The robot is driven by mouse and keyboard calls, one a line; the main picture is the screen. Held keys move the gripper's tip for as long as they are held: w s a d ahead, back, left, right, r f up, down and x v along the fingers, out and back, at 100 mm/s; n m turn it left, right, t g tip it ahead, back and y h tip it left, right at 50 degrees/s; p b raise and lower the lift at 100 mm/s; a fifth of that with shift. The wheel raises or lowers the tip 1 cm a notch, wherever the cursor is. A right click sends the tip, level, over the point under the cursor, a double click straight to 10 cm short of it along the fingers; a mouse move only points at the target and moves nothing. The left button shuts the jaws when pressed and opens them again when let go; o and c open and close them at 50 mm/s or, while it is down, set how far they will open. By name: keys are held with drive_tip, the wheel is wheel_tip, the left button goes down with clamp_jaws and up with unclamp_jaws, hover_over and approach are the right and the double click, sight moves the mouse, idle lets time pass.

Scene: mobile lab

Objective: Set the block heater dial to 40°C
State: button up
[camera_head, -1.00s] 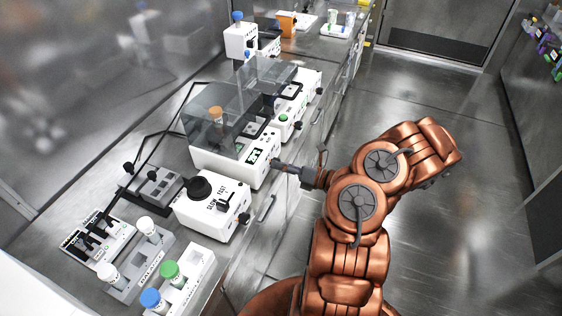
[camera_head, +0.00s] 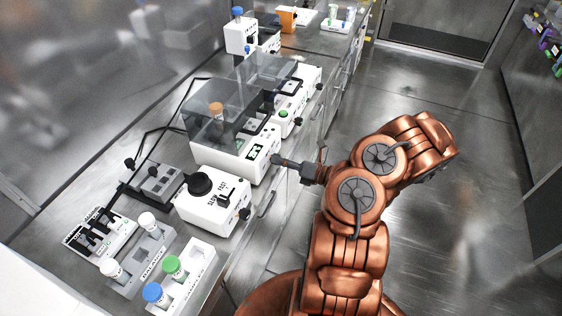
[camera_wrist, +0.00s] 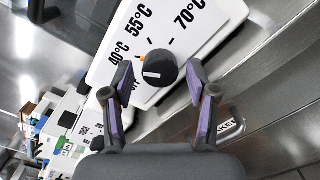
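The block heater dial (camera_wrist: 161,68) is a round black knob on a white panel (camera_wrist: 98,76) in the wrist view. Printed labels 40°C, 55°C and 70°C curve around it, and an OFF label is partly hidden by my left finger. The knob's white mark points left, toward the side with the OFF and 40°C labels. My gripper (camera_wrist: 160,78) is open, with one finger on each side of the knob and gaps visible. In the head view my gripper (camera_head: 275,159) is at the front of a white unit (camera_head: 236,160) with a smoky clear lid; the dial cannot be made out there.
A white box (camera_head: 212,208) with a black knob labelled SLOW and FAST stands nearer on the bench. Tube racks with blue-, green- and white-capped tubes (camera_head: 172,264) stand at the lower left. A handle (camera_head: 267,204) sticks out from the bench front. The floor at right is clear.

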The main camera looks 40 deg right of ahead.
drive_tip(key=shift+s, duration=0.1)
drive_tip(key=v, duration=1.2)
drive_tip(key=shift+f, duration=0.1)
idle(0.5)
